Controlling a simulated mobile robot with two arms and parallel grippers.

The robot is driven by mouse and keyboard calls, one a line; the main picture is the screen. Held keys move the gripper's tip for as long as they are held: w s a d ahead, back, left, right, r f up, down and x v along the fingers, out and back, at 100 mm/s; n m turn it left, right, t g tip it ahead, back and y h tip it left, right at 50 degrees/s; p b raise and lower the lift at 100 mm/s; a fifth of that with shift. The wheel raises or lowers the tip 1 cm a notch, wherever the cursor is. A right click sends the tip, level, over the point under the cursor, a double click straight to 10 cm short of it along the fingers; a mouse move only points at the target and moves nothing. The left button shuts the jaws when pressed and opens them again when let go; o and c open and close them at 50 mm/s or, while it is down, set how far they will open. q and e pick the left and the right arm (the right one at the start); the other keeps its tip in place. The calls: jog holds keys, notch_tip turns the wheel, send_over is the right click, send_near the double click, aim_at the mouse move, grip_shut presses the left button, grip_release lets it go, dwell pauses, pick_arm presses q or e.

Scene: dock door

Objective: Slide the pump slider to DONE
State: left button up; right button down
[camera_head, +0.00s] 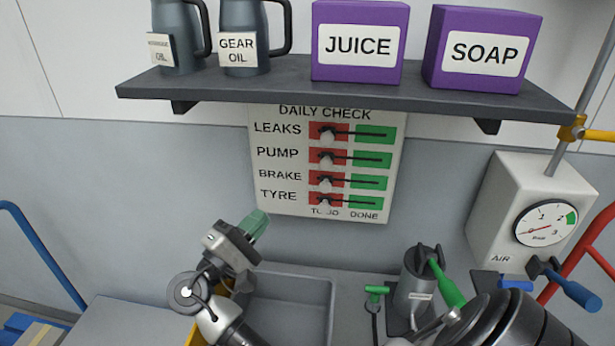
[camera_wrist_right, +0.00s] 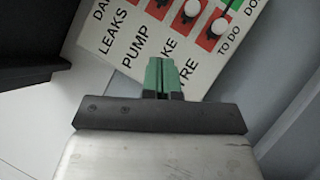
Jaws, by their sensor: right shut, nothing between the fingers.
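The daily check board (camera_head: 262,205) hangs on the wall under the shelf and has several slider rows. The pump slider (camera_head: 326,157) is the second row, with its pale knob at the left, in the red TO DO area. The green DONE area lies to its right. The other sliders' knobs also stand on red. My right gripper (camera_head: 256,224), with green fingers, is shut and empty below and left of the board's lower corner. In the right wrist view the shut fingers (camera_wrist_right: 162,72) point at the board, apparently without holding a knob. My left gripper is out of view.
A dark shelf (camera_head: 290,85) with oil jugs and purple boxes (camera_head: 358,40) juts out above the board. A grey basin (camera_head: 300,300) is below. A canister (camera_head: 415,285) with a green handle and the AIR gauge box (camera_head: 530,205) stand to the right.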

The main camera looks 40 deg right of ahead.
jog(key=p, duration=0.3)
send_near(321, 158)
jog(key=p+x, duration=0.3)
jog(key=x, duration=0.1)
jog(key=shift+w+d, duration=0.1)
jog(key=shift+w, duration=0.05)
pick_arm(q)
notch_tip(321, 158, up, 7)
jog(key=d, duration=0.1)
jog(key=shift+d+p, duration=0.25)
jog(key=shift+p, duration=0.15)
pick_arm(e)
jog(key=shift+s+d+r, duration=0.15)
jog(key=shift+s+d, duration=0.35)
